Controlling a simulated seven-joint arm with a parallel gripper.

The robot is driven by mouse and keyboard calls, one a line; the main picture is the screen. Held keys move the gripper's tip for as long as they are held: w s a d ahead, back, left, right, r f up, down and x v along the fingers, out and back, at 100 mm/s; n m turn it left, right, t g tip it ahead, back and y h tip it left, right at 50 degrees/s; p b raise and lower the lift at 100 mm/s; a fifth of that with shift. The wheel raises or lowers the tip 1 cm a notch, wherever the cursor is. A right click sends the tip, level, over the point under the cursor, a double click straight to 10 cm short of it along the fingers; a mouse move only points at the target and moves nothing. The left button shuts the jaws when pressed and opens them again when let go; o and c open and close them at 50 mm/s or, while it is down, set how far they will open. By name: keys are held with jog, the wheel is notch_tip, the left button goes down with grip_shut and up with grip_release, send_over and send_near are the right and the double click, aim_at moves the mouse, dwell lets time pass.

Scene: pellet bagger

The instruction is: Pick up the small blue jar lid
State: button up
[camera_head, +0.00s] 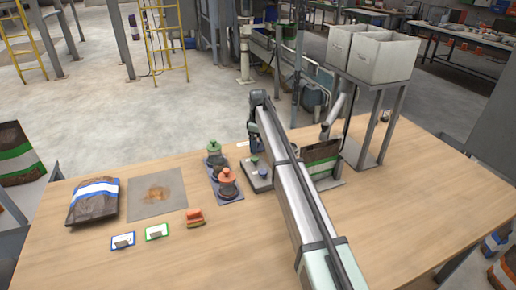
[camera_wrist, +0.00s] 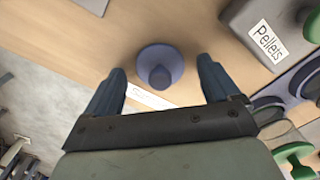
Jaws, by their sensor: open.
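The small blue jar lid (camera_wrist: 160,64), a violet-blue disc with a round knob at its middle, shows in the wrist view over the wooden table. My gripper (camera_wrist: 161,70) is open and empty, with one dark blue finger on each side of the lid. The fingers look apart from the lid; their height above it is hard to tell. In the head view my gripper (camera_head: 257,142) is at the table's far edge, and I cannot make out the lid there.
A grey box labelled Pellets (camera_wrist: 252,38) is right of the lid, with a green knob on it. Two dark jars with green (camera_head: 214,146) and orange (camera_head: 227,174) lids stand left of my arm. A metal stand (camera_head: 371,150) with pale bins is right.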

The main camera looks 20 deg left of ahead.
jog(key=shift+f, duration=0.1)
jog(key=shift+c, duration=0.4)
jog(key=c, duration=1)
jog(key=shift+c, duration=0.2)
jog(key=shift+r, duration=0.35)
jog(key=r, duration=0.6)
jog(key=a+r, duration=0.1)
jog(key=r, duration=0.2)
jog(key=shift+s, duration=0.3)
jog(key=s+a+r+n, duration=0.1)
jog(key=s+a+r, duration=0.1)
jog(key=s+a, duration=0.3)
jog(key=s+r+m, duration=0.1)
jog(key=s+r, duration=0.1)
jog(key=s, duration=1.4)
jog(key=shift+d+r, duration=0.35)
jog(key=shift+r, duration=0.05)
